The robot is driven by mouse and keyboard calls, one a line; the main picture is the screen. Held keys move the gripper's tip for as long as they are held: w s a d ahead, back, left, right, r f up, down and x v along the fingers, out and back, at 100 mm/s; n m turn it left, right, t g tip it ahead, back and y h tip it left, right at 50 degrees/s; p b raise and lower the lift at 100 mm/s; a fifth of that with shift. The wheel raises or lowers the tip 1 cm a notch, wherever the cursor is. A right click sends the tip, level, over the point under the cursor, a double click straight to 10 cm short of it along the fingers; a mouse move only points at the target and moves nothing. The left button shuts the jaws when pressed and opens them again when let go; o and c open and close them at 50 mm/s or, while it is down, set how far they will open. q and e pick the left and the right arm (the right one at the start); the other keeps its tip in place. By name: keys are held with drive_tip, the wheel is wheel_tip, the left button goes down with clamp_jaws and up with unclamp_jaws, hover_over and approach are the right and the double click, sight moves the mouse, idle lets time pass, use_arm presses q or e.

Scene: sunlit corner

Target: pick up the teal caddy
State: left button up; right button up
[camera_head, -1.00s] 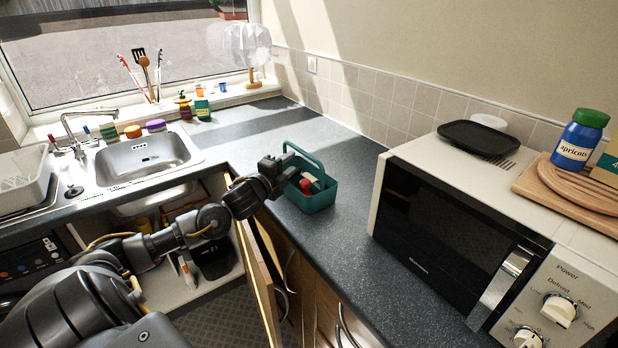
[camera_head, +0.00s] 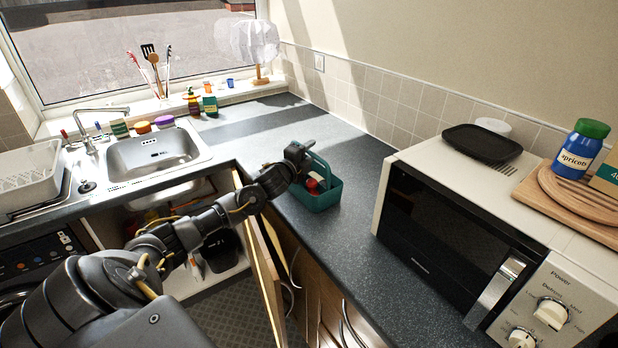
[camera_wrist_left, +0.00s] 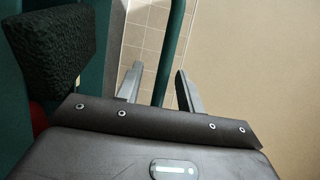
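The teal caddy (camera_head: 318,201) stands upright on the dark worktop, right of the sink, with a red and white item inside. Its handle arches over the top. My left gripper (camera_head: 299,151) is at the handle, and its fingers are hard to make out in the head view. In the left wrist view the two fingers (camera_wrist_left: 158,88) are apart, and the teal handle bar (camera_wrist_left: 172,45) runs between them with gaps showing. A dark rough block (camera_wrist_left: 50,45) and a teal wall show at the left of that view. My right gripper is not in view.
A microwave (camera_head: 450,240) stands to the right of the caddy. The sink (camera_head: 150,155) is to the left, with small jars behind it. An open cupboard door (camera_head: 262,275) is below my left arm. The worktop behind the caddy is clear.

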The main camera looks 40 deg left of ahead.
use_arm(q)
drive_tip(key=shift+w+a, duration=0.1)
drive_tip(key=shift+w, duration=0.85)
drive_tip(key=shift+s, duration=0.1)
clamp_jaws()
drive_tip(key=shift+r, duration=0.1)
